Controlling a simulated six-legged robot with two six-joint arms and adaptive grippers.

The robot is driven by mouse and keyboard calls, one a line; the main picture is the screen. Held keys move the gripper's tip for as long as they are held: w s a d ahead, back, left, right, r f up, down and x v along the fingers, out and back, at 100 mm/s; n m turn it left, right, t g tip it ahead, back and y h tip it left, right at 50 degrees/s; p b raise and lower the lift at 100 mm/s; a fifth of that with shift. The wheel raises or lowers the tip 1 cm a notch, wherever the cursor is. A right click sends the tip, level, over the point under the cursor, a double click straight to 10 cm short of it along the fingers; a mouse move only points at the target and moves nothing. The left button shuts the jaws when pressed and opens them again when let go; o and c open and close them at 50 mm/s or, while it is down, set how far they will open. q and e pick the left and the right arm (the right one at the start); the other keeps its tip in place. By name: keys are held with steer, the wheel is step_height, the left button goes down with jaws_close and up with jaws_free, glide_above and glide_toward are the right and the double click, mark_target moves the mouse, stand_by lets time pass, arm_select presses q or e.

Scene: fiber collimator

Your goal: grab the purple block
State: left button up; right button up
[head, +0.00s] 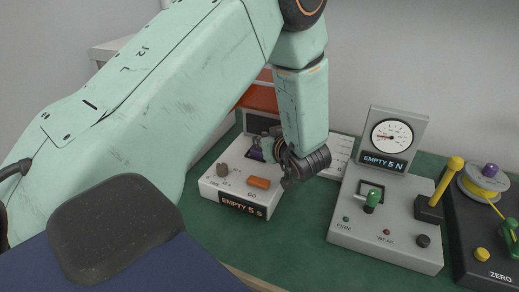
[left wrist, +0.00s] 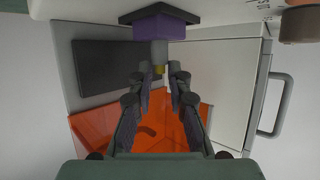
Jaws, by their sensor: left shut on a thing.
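The purple block (head: 255,152) shows in the head view at the back of the white box labelled "EMPTY 5 s" (head: 243,189), partly hidden by my gripper. In the left wrist view the purple block (left wrist: 160,29) is at the top, against a black plate, with a grey stem and yellow tip pointing down between my fingertips. My left gripper (head: 262,145) reaches it from above and right; in the wrist view the left gripper (left wrist: 160,72) has its fingers close around the stem end, shut on it. My right gripper is not in view.
To the right stand a grey "EMPTY 5 N" gauge box (head: 385,228) with a green lever and a black "ZERO" box (head: 480,250) with a yellow spool. An orange-red bin (left wrist: 145,125) lies behind.

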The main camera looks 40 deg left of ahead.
arm_select(q)
steer(key=shift+s, duration=0.15)
jaws_close()
steer(key=shift+r, duration=0.1)
steer(key=shift+r, duration=0.1)
steer(key=shift+r+p, duration=0.6)
steer(key=shift+p, duration=0.3)
steer(key=shift+r+p, duration=0.7)
steer(key=shift+r, duration=0.05)
steer(key=shift+r+p, duration=0.3)
steer(key=shift+p, duration=0.1)
steer(key=shift+f, duration=0.1)
